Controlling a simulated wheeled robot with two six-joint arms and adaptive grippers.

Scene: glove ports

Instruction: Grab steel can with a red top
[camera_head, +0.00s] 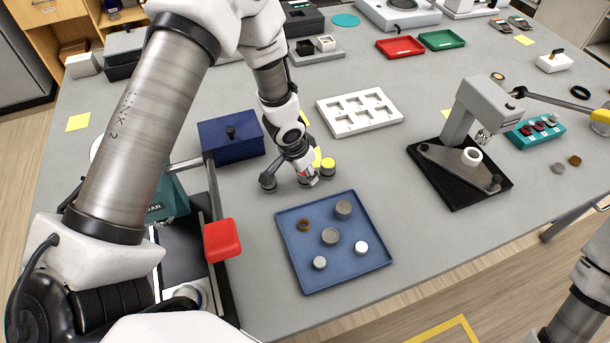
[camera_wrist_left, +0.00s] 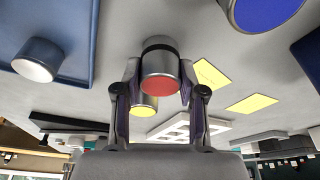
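A steel can with a red top (camera_wrist_left: 160,75) is between the two fingers of my left gripper (camera_wrist_left: 160,68) in the left wrist view. The fingertips lie close along both sides of the can; I cannot tell whether they press on it. In the head view my left gripper (camera_head: 290,180) is low over the table, left of the yellow-topped can (camera_head: 328,168), and mostly hides the red-topped can. A yellow-topped can (camera_wrist_left: 145,106) also shows behind the red one in the left wrist view. My right gripper is not in view.
A blue tray (camera_head: 335,280) with several small round parts lies just in front of my left gripper. A blue box (camera_head: 232,135) stands to its left, and a white slotted rack (camera_head: 360,112) behind it. A blue-topped can (camera_wrist_left: 265,8) is nearby in the left wrist view.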

